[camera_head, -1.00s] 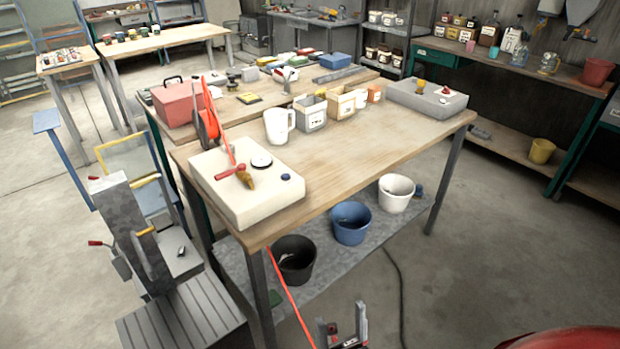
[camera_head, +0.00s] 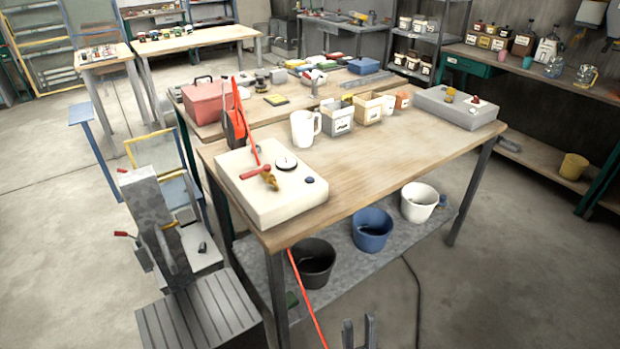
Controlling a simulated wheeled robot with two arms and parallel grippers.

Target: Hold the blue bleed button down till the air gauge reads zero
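A pale box (camera_head: 262,205) lies on the near left corner of the wooden table. The blue bleed button (camera_head: 309,180) is a small round knob near its right end. The round air gauge (camera_head: 286,162) with a white face sits behind the button; its reading is too small to make out. A red-handled brass valve (camera_head: 268,179) is beside them. My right gripper (camera_head: 359,335) shows at the bottom edge, fingers apart and nothing between them, well below and apart from the button. My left gripper is out of view.
A red hose (camera_head: 306,300) runs down past the table's front edge. A white jug (camera_head: 304,129) and several bins stand behind the box. The middle of the wooden tabletop (camera_head: 400,160) is clear. Black, blue and white buckets stand on the lower shelf.

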